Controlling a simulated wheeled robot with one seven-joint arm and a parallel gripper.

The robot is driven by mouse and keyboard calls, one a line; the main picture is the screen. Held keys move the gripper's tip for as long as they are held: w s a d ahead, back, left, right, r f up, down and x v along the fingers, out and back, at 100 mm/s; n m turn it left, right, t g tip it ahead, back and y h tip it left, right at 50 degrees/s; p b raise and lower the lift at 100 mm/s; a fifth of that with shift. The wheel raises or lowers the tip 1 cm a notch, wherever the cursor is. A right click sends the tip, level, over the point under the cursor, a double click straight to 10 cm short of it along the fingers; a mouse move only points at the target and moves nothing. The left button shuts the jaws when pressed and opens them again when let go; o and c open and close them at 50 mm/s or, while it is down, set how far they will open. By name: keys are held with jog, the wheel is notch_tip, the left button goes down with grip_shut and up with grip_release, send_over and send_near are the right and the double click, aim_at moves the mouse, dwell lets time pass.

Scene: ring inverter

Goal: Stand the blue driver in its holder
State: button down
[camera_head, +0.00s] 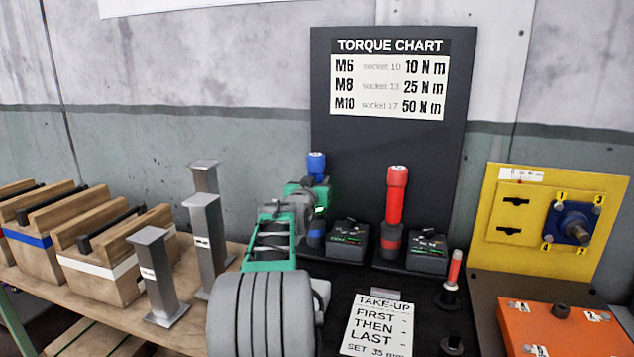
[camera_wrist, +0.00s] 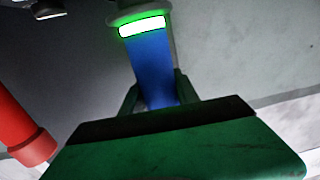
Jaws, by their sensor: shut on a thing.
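The blue driver (camera_head: 316,164) is upright at the back of the dark bench, left of the red driver. My gripper (camera_head: 318,194) is shut on its shaft, which shows blue between the fingers in the wrist view (camera_wrist: 153,65). A lit green ring circles the driver in that view. Below my gripper is a dark holder with a blue band (camera_head: 315,238), in line with the driver. My gripper hides part of the join, so I cannot tell whether the driver is fully seated.
The red driver (camera_head: 396,195) stands in its holder close to the right. Small dark boxes (camera_head: 347,240) sit beside each holder. Grey metal posts (camera_head: 204,240) and wooden crates (camera_head: 100,250) are to the left. A yellow panel (camera_head: 548,220) and an orange box (camera_head: 570,335) are to the right.

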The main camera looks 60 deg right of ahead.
jog(key=shift+f+b, duration=0.3)
jog(key=shift+f, duration=0.1)
jog(key=shift+f+b, duration=0.3)
jog(key=shift+b, duration=0.05)
dwell(0.5)
jog(key=c, duration=0.8)
grip_release()
jog(key=shift+f, duration=0.15)
jog(key=shift+c, duration=0.2)
